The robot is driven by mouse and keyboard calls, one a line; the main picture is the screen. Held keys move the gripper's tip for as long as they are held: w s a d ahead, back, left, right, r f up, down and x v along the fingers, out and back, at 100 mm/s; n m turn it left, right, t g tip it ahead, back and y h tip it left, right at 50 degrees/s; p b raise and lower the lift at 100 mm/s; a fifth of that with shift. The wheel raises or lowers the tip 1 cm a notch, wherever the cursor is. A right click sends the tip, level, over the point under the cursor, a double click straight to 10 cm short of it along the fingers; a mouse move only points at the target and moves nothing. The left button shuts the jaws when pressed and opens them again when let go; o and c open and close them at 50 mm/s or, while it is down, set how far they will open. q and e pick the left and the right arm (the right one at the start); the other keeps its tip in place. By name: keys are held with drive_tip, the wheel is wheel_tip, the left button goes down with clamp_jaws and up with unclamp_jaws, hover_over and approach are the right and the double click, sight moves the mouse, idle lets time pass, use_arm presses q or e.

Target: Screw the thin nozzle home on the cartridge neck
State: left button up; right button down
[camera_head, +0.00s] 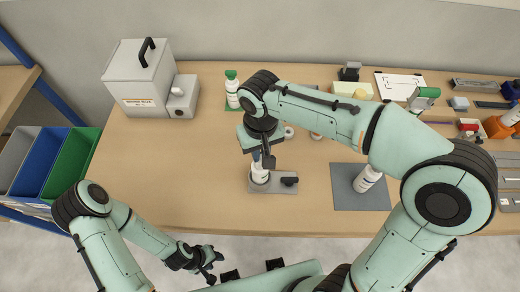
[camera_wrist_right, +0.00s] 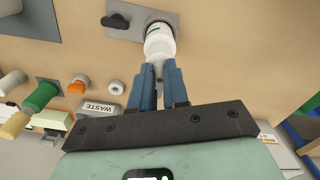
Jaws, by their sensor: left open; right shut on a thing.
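The white cartridge (camera_head: 259,174) stands upright in a grey holder (camera_head: 285,188) with a black handle near the middle of the bench. My right gripper (camera_head: 262,158) is above it, pointing down. In the right wrist view the cartridge (camera_wrist_right: 160,42) is just beyond the blue fingertips (camera_wrist_right: 159,72). They are shut on a narrow pale piece, apparently the thin nozzle, in line with the cartridge neck. The fingers hide most of it, so I cannot tell how far it sits on the neck. My left gripper (camera_head: 212,266) is open and empty, low in front of the bench.
A grey mat (camera_head: 348,200) with a white bottle (camera_head: 367,178) lies to the right. A green-capped bottle (camera_head: 232,90) and a grey box (camera_head: 138,80) stand behind. Tools and parts crowd the right side. The bench's left front is clear.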

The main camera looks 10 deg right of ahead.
drive_tip(key=shift+m, duration=0.8)
use_arm(q)
drive_tip(key=shift+s+f, duration=0.1)
drive_tip(key=shift+f, duration=0.05)
use_arm(e)
unclamp_jaws()
drive_tip(key=shift+r+p, duration=0.9)
drive_tip(key=shift+r, duration=0.8)
drive_tip(key=shift+r+p, duration=0.75)
drive_tip(key=shift+r, duration=0.6)
use_arm(q)
drive_tip(key=w+r, duration=0.5)
drive_tip(key=shift+w+t+p, duration=0.15)
drive_tip(key=shift+t+p, duration=0.15)
drive_tip(key=shift+t, duration=0.1)
use_arm(e)
drive_tip(key=shift+r, duration=1.5)
use_arm(q)
drive_tip(key=shift+r, duration=0.1)
